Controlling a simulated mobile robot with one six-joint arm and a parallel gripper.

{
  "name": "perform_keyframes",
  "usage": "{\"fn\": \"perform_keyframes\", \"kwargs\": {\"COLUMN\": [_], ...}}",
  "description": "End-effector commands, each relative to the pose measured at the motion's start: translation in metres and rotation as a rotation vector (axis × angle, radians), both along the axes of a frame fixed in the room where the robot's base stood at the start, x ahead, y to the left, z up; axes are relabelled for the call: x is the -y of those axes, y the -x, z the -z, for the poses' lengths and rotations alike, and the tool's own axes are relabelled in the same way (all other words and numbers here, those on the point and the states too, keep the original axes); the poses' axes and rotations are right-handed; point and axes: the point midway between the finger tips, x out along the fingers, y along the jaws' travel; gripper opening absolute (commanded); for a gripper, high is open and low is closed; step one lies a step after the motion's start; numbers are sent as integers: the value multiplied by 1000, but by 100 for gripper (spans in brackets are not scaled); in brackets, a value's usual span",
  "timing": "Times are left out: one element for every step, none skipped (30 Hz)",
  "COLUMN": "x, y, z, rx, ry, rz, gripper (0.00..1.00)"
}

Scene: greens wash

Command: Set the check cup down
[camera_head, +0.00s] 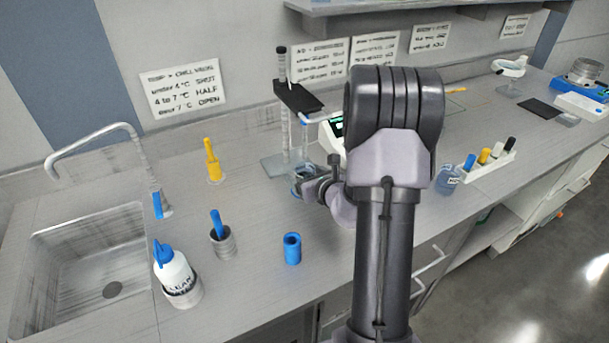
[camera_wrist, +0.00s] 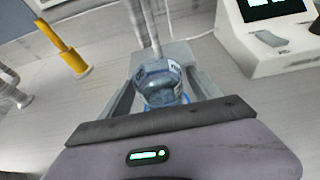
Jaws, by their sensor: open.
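A clear bluish cup with a white label, which looks like the check cup (camera_wrist: 160,84), sits between the two fingers of my gripper (camera_wrist: 162,78) in the wrist view. The fingers are open on either side of it; whether either touches it I cannot tell. In the head view the cup (camera_head: 300,172) is beside the base of the grey stand (camera_head: 272,165), partly hidden by my gripper (camera_head: 313,187). A blue ring shows at its foot. It looks upright and at bench level. Another clear labelled cup (camera_head: 449,178) stands to the right of my arm.
A white meter with a lit display (camera_wrist: 278,40) stands close on the right, and a yellow-handled item (camera_wrist: 64,48) on the left. A blue cylinder (camera_head: 292,248), a wash bottle (camera_head: 174,270) and the sink (camera_head: 90,265) are left of my arm.

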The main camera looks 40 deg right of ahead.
Motion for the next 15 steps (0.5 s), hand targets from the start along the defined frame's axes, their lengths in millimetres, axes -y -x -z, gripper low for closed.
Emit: {"fn": "perform_keyframes", "kwargs": {"x": [0, 0, -1, -3, -4, -6, -9, -10, -13, -15, -17, -18, -20, -21, -23], "y": [0, 1, 8, 14, 21, 32, 40, 48, 59, 66, 74, 82, 88, 93, 98], "z": [-4, -7, -9, -12, -15, -21, -24, -28, -32, -35, -38, -41, -44, -45, -47], "rx": [0, 0, -1, 0, -1, 0, -1, 0, -1, 1, -1, 0, 0, 0, 0], "ry": [0, 0, -1, -2, -2, -3, -3, -1, -2, -2, -1, -1, -2, -1, 0], "rz": [0, 0, 3, 3, 3, 4, 4, 5, 4, 5, 4, 5, 4, 4, 2], "gripper": [73, 73, 73, 73, 73, 73, 73, 73, 73, 73, 73, 73, 73, 73, 73]}}
